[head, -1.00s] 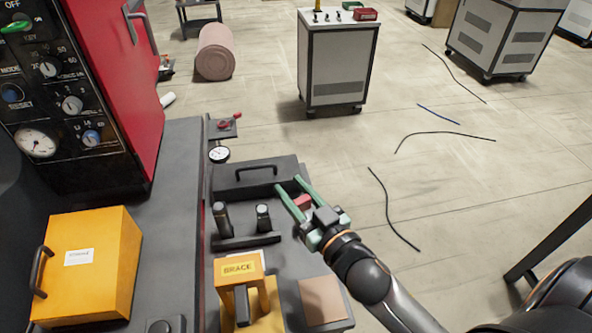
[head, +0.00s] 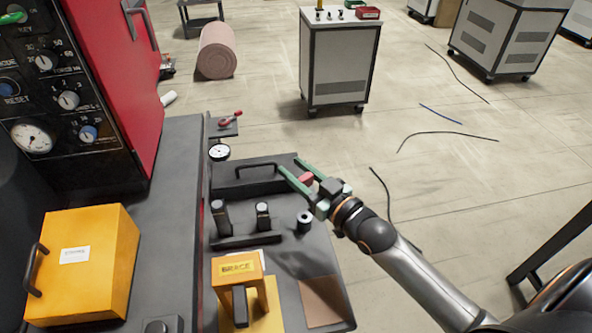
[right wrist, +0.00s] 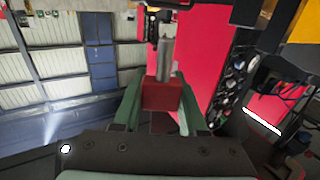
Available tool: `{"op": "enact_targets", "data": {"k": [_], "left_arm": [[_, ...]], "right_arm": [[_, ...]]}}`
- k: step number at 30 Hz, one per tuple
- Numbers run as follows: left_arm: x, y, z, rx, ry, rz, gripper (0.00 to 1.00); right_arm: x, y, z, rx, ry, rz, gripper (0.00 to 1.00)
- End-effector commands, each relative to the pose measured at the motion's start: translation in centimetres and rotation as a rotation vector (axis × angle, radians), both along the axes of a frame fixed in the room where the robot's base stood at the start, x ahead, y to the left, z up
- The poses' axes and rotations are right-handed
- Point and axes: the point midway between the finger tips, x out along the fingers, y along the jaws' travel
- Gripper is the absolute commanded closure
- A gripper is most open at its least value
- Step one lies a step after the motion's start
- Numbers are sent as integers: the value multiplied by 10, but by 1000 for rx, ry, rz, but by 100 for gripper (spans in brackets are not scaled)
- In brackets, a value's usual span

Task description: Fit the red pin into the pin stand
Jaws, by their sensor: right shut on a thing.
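The red pin (head: 306,179) is between the green fingers of my right gripper (head: 292,167) over the grey bench. In the right wrist view, the fingers (right wrist: 159,88) are shut on its red block (right wrist: 162,96), and a grey metal shaft (right wrist: 165,60) sticks out beyond it. A short dark cylinder with a pale ring on top (head: 304,221) stands on the bench just below the gripper in the picture; it may be the pin stand, but I cannot tell for sure. The pin is apart from it. My left gripper is not in view.
A black base with two upright cylinders (head: 243,240) stands left of the ringed cylinder. A yellow BRACE fixture (head: 239,268) is nearer, with a brown plate (head: 322,302) beside it. A dark box with a handle (head: 255,178) lies behind. A yellow case (head: 85,262) is far left.

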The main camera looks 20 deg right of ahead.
Motion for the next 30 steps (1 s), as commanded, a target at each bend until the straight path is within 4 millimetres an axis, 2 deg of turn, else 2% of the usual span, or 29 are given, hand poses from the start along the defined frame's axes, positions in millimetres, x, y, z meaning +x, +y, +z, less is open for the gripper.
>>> {"op": "enact_targets", "data": {"k": [11, 24, 30], "left_arm": [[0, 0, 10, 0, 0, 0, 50], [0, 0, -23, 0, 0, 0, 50], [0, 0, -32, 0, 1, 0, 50]], "right_arm": [[-2, 0, 3, 2, 1, 0, 100], [-2, 0, -44, 3, 2, 0, 100], [-2, 0, -56, 3, 0, 0, 100]]}}
